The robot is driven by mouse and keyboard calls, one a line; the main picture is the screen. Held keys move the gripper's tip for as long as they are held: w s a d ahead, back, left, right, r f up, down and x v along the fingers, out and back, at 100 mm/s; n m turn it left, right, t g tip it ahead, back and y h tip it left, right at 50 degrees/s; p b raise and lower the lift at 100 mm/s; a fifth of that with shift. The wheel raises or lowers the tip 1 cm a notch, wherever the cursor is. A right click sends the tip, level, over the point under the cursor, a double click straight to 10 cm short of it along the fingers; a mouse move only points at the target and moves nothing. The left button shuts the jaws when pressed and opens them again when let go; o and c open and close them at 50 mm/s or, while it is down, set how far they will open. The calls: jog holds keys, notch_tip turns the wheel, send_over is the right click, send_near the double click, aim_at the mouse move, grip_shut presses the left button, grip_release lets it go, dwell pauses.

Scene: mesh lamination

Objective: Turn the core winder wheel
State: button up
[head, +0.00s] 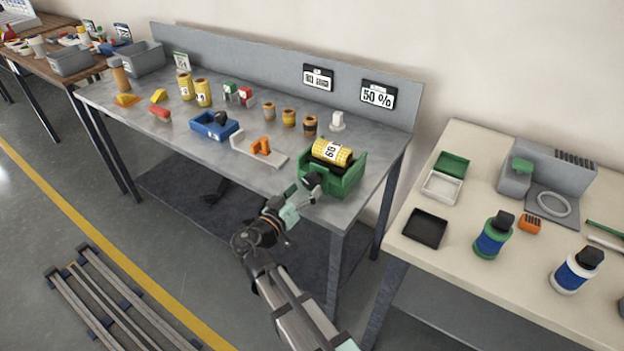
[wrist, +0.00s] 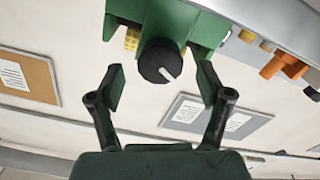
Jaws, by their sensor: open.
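The green core winder (head: 345,187) sits at the front right corner of the grey workbench, with a yellow roll (head: 332,152) marked 60 on top. Its wheel is a round black knob (wrist: 160,61) with a white pointer line, on the winder's green face in the wrist view. My gripper (wrist: 161,80) is open and empty. Its two fingers stand left and right of the knob in that view, with clear gaps on both sides. In the head view my gripper (head: 306,190) is at the winder's left front, partly hiding the knob.
Yellow rolls (head: 203,92) and small spools stand farther back. A cream table (head: 455,258) with bottles stands at the right, across a gap.

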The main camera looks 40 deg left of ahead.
aim_at(309, 185)
jog(key=shift+w+a+p, duration=0.1)
jog(key=shift+w+p, duration=0.2)
jog(key=shift+w, duration=1.8)
jog(key=c, duration=1.2)
